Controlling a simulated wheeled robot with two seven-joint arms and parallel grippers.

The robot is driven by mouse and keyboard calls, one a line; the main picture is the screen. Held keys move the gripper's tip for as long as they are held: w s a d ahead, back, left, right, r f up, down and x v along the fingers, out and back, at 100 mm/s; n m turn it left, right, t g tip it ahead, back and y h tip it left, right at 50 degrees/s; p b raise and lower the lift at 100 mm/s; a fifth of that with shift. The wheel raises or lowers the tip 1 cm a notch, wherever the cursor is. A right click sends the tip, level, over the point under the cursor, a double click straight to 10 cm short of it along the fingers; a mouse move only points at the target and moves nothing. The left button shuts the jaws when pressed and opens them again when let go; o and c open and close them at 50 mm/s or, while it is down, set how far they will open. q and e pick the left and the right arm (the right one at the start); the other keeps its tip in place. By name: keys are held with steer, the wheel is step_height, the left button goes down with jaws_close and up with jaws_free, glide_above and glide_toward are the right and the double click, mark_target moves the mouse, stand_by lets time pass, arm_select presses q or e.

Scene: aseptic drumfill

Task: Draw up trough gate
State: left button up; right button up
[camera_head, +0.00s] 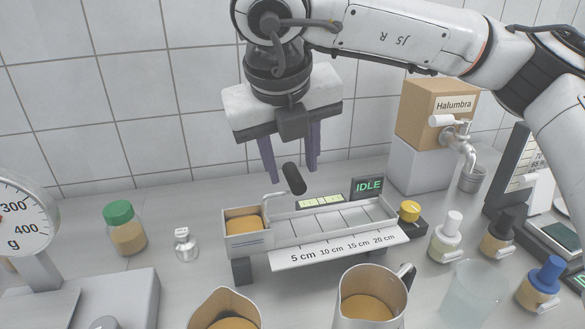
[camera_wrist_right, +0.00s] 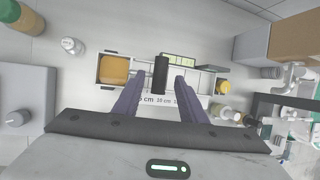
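The trough (camera_head: 330,232) stands on the counter, with orange-brown contents in its left compartment (camera_head: 244,224) and empty sections to the right. A bent metal rod rises near that compartment and ends in a black gate handle (camera_head: 294,179). In the right wrist view the handle (camera_wrist_right: 160,74) shows between my fingers. My right gripper (camera_head: 292,176) is open and points down at the handle, with its purple fingers apart and one to each side in the picture. I cannot tell how far the fingertips are from the handle in depth. My left gripper is out of view.
A scale (camera_head: 20,215) and a green-lidded jar (camera_head: 126,230) stand left. Two jugs (camera_head: 368,300) are in front. A box with a tap (camera_head: 432,112), capped bottles (camera_head: 446,238) and a yellow button (camera_head: 409,211) are right. An IDLE display (camera_head: 367,188) stands behind the trough.

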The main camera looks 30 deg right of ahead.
steer(key=shift+x, duration=1.2)
